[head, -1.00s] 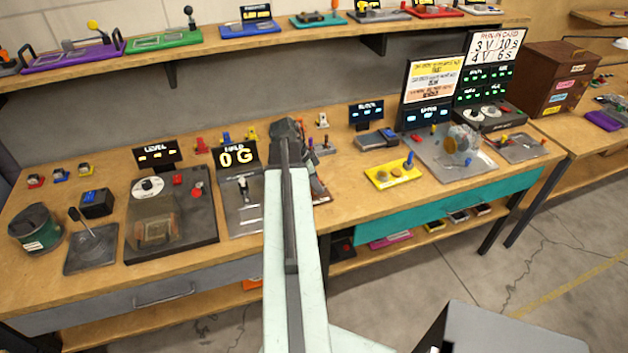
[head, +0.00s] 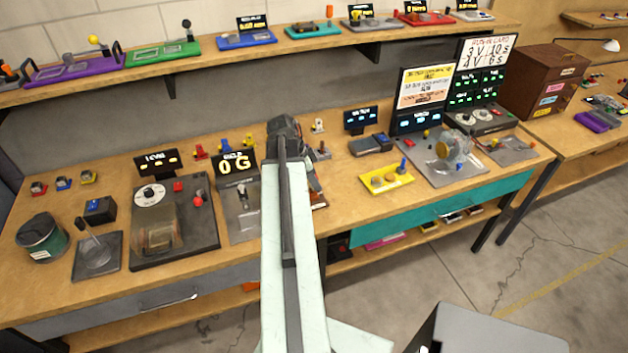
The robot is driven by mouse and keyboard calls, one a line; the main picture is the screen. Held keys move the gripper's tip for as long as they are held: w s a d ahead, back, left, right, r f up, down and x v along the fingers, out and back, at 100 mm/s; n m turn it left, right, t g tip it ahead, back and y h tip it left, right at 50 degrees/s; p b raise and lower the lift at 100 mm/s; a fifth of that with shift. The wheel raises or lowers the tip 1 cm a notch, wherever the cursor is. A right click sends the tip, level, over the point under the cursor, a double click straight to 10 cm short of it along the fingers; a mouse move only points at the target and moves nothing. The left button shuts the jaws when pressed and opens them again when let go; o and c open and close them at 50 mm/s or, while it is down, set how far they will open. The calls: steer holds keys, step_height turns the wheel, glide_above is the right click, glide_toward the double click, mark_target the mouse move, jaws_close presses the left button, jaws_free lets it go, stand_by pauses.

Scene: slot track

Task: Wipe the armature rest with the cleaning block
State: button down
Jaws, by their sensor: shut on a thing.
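My gripper (head: 290,140) is at the far end of my pale arm, over the middle of the bench. I see it from behind, and my arm covers its fingertips. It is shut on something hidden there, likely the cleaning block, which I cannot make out. A dark, brownish piece (head: 314,188) shows just right of my gripper; I cannot tell whether it is the armature rest or whether anything touches it.
A grey plate below a "0 G" display (head: 236,168) lies close left of my arm. A yellow tray (head: 387,180) is to the right, before a motor plate (head: 447,155). A dark machine base (head: 175,220) stands left. Bare bench (head: 340,205) shows right of my arm.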

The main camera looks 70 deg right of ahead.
mark_target(316, 175)
steer(key=shift+r, duration=0.15)
steer(key=shift+r, duration=0.1)
step_height(316, 175, up, 3)
steer(key=p, duration=0.3)
steer(key=shift+f, duration=0.2)
